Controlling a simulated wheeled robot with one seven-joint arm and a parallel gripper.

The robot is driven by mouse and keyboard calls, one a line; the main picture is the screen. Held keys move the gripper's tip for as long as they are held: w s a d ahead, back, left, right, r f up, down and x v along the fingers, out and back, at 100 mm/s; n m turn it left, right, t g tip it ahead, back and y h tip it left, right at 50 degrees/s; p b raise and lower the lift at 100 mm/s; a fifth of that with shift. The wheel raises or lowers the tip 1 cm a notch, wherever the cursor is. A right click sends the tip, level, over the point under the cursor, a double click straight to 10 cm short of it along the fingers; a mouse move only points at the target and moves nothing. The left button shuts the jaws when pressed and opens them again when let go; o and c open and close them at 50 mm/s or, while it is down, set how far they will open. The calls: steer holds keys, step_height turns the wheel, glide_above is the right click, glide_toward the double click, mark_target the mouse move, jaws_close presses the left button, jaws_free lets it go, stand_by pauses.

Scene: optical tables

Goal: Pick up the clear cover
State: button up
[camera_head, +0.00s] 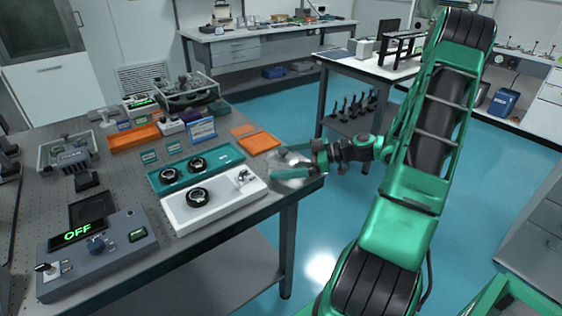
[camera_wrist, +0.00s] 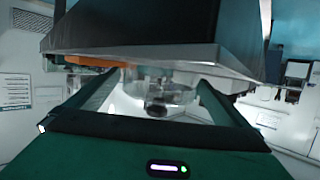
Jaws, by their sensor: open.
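The clear cover (camera_head: 292,183) is a transparent, rounded piece at the right corner of the grey perforated table, partly hidden by my gripper in the head view. In the wrist view the clear cover (camera_wrist: 172,88) shows between my fingers, with something dark seen in or behind it. My gripper (camera_head: 279,163) reaches in from the right at the table's edge. Its green fingers (camera_wrist: 155,97) are apart, one on each side of the cover. I cannot tell whether either finger touches it.
An orange tray (camera_head: 258,143) lies close behind the cover. A white tray (camera_head: 212,202) and a teal tray (camera_head: 195,171) with black round parts lie to the left. A grey control box (camera_head: 97,250) reads OFF. Blue floor is open right of the table.

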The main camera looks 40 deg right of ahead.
steer(key=shift+w+a, duration=0.1)
steer(key=c, duration=1.1)
steer(key=shift+o, duration=0.3)
steer(key=shift+r, duration=0.1)
